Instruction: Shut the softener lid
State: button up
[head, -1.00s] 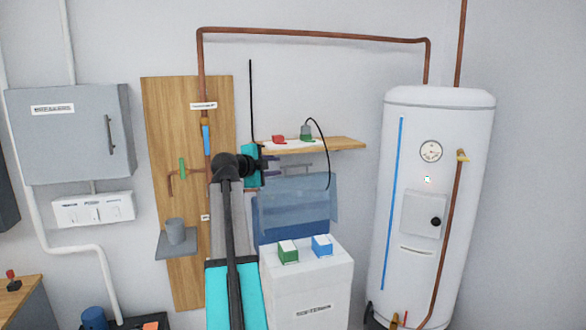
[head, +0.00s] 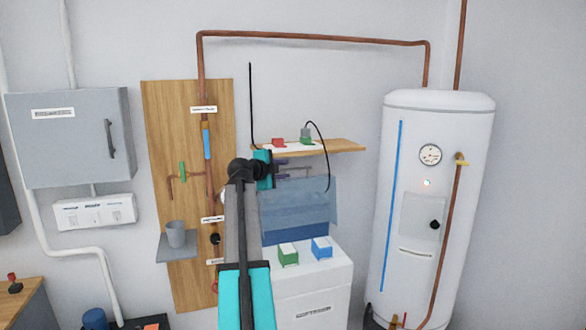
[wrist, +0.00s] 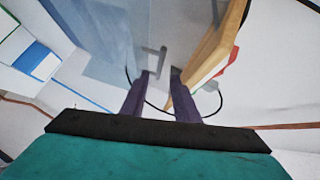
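The softener (head: 325,283) is a white labelled cabinet at the lower middle of the head view. Its lid (head: 315,205) is a see-through blue panel standing raised at the back of the cabinet. The lid also shows in the wrist view (wrist: 105,45). A grey bar handle (wrist: 155,58) shows near the lid's edge, just beyond my fingertips. My gripper (head: 284,170) is at the lid's upper left, below the shelf. In the wrist view my gripper (wrist: 160,75) has its two purple fingers apart with nothing held between them. Contact with the handle cannot be told.
A wooden shelf (head: 340,146) with a red and a green-grey item is close above my gripper; a black cable hangs from it. A green box (head: 288,255) and a blue box (head: 322,248) sit on the cabinet top. A white tank (head: 400,200) stands right.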

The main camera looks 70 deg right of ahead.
aim_at(295, 169)
jog(key=p+x, duration=0.1)
jog(key=x, duration=0.6)
jog(key=shift+d+p, duration=0.2)
jog(key=shift+p, duration=0.2)
